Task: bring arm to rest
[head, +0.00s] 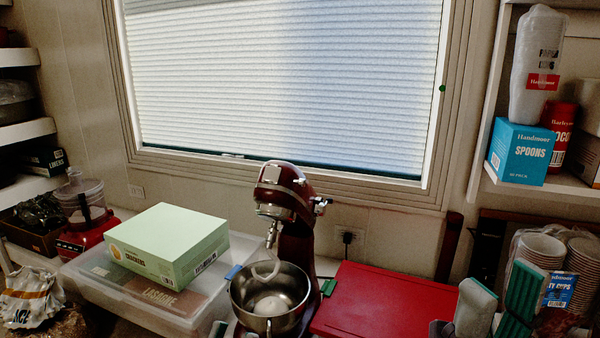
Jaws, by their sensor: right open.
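My right gripper (498,300) shows at the bottom right, with its two pale and green fingers pointing up and spread apart. It is open, and I see nothing held between the fingers. It stands in front of the paper cups and just right of the red box lid (372,300). The rest of my right arm is hidden below the picture's edge.
A red stand mixer (295,225) with a steel bowl (290,322) stands in the middle. Left of it, a green crackers box (170,240) sits on a clear plastic bin (95,270). Right shelves hold a blue spoons box (520,152); stacked paper cups (540,248) stand below.

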